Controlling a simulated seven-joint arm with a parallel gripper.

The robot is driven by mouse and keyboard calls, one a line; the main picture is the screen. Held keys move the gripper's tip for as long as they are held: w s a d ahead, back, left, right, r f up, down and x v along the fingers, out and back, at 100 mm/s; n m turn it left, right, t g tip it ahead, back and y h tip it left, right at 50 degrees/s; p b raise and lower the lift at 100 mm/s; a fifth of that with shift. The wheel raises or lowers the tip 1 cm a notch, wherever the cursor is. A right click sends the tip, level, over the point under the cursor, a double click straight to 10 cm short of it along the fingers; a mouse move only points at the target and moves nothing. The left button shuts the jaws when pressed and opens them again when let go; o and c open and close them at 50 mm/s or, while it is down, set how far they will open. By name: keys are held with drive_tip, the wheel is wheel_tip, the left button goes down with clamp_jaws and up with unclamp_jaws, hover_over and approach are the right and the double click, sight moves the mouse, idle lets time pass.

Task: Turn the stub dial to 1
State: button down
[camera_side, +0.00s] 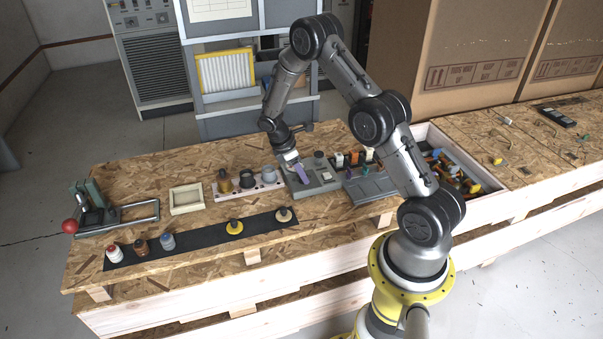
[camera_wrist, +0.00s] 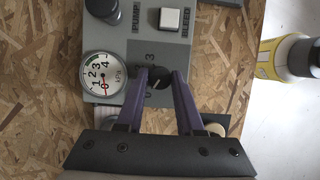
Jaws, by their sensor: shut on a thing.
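The stub dial (camera_wrist: 159,77) is a small dark knob on a grey control panel (camera_wrist: 115,42). My gripper (camera_wrist: 160,73) is shut on it, with one purple finger on each side. A "3" and a "0" show on the panel beside the dial; its pointer and the other marks are hidden or too dark to read. In the side view my gripper (camera_side: 303,176) reaches down to the grey panel (camera_side: 322,186), and the dial is hidden there.
A round gauge (camera_wrist: 103,74) has its red needle near 0. A dark knob by "PUMP" (camera_wrist: 103,8) and a pale square button by "BLEED" (camera_wrist: 169,18) are close by. A bottle rack (camera_side: 214,194) stands left of the panel, a parts drawer (camera_side: 478,202) to the right.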

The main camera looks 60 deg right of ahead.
drive_tip(key=shift+m, duration=0.3)
drive_tip(key=m+y, duration=0.1)
drive_tip(key=m, duration=0.2)
drive_tip(key=shift+w+d+g, duration=0.1)
drive_tip(key=shift+g, duration=0.3)
drive_tip(key=shift+d+m+y, duration=0.1)
drive_tip(key=shift+m+y, duration=0.7)
drive_tip(key=shift+m, duration=1.3)
drive_tip(key=shift+g, duration=0.3)
drive_tip(key=c, duration=0.5)
unclamp_jaws()
drive_tip(key=shift+c, duration=0.2)
drive_tip(key=v, duration=1.4)
drive_tip(key=shift+d, duration=0.1)
